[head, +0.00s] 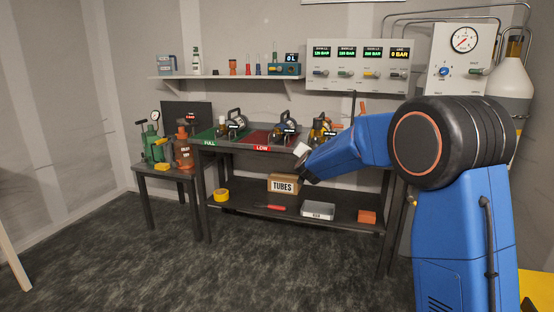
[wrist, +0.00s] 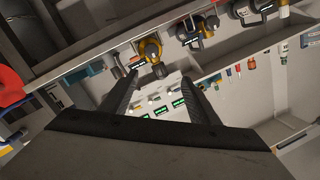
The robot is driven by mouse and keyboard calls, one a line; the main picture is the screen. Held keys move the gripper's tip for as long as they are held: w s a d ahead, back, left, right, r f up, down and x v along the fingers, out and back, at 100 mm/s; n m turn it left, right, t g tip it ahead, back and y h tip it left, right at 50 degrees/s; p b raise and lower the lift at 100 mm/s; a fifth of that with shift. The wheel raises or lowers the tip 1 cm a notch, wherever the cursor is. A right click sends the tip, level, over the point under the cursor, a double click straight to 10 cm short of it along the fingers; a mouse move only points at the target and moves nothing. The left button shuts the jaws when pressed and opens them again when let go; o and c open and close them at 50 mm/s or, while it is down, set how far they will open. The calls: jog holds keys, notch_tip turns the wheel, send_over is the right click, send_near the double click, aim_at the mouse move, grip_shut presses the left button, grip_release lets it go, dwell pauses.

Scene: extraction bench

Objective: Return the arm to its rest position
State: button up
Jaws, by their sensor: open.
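My blue arm fills the right side of the head view, bent at a large black joint and reaching left toward the bench. In the head view its end is in front of the bench, and the fingers cannot be made out there. In the wrist view my gripper (wrist: 160,97) shows two dark fingers spread apart with nothing between them. Past the fingertips, the wrist view shows the gauge panel (wrist: 172,100) and a yellow device (wrist: 150,50), apart from the fingers.
The bench (head: 204,188) carries a green FULL zone (head: 205,134), a red LOW zone (head: 255,137) and several devices. Its lower shelf holds a TUBES box (head: 283,184) and a metal tray (head: 318,211). A side table (head: 160,171) stands left. The dark floor (head: 130,250) in front is clear.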

jog(key=s+d+r+n+g+y, duration=0.1)
jog(key=s+r+n+g+y, duration=0.2)
jog(key=s, duration=1)
jog(key=s+d+f+n+g, duration=0.1)
jog(key=s+d+f+g, duration=0.2)
jog(key=s, duration=1.4)
jog(key=s+d+f+n+g, duration=0.2)
jog(key=s+f, duration=0.6)
jog(key=s, duration=1)
jog(key=s+d+f+n+g, duration=0.2)
jog(key=s+d+f+g, duration=0.2)
jog(key=s, duration=1.4)
jog(key=d+f, duration=0.1)
jog(key=d, duration=0.1)
jog(key=shift+s+d+f, duration=0.25)
jog(key=shift+d+f, duration=0.05)
jog(key=shift+f, duration=0.05)
